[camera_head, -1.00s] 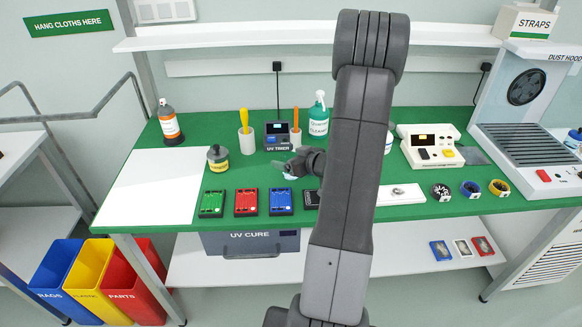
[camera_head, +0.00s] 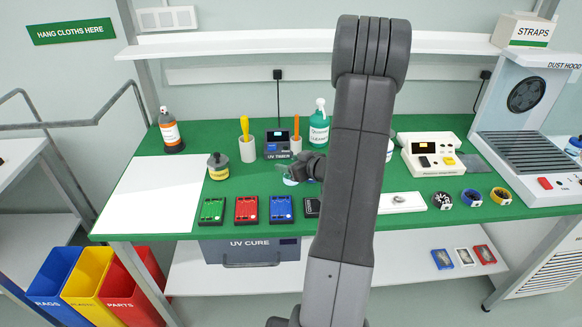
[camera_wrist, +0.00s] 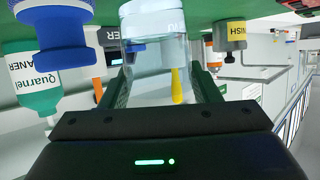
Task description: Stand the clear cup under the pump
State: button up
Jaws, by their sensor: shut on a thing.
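My gripper (camera_head: 297,172) is shut on the clear cup (camera_wrist: 155,75). In the wrist view, which looks upside down, the cup stands between the two fingers (camera_wrist: 160,88). In the head view the cup is a small pale shape (camera_head: 290,181) low over the green bench, mostly hidden by the gripper; I cannot tell whether it touches the bench. The bottle also shows at the left of the wrist view (camera_wrist: 30,88).
Red, green and blue trays (camera_head: 246,210) lie along the bench front. The varnish jar (camera_head: 218,167) stands left of the gripper; the UV timer (camera_head: 277,144) and pots with yellow and orange handles (camera_head: 247,149) stand behind. A white mat (camera_head: 150,190) lies at left.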

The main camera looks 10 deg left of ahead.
jog(key=shift+r+b, duration=0.45)
jog(key=shift+r, duration=0.8)
jog(key=s+d+b, duration=0.1)
jog(key=s+d, duration=0.2)
jog(key=d, duration=0.2)
jog(key=s+d+b, duration=0.2)
jog(key=s+d, duration=0.1)
jog(key=d, duration=0.2)
jog(key=s+d+b, duration=0.2)
jog(key=s+d, duration=0.2)
jog(key=shift+d, duration=0.4)
jog(key=shift+s, duration=0.1)
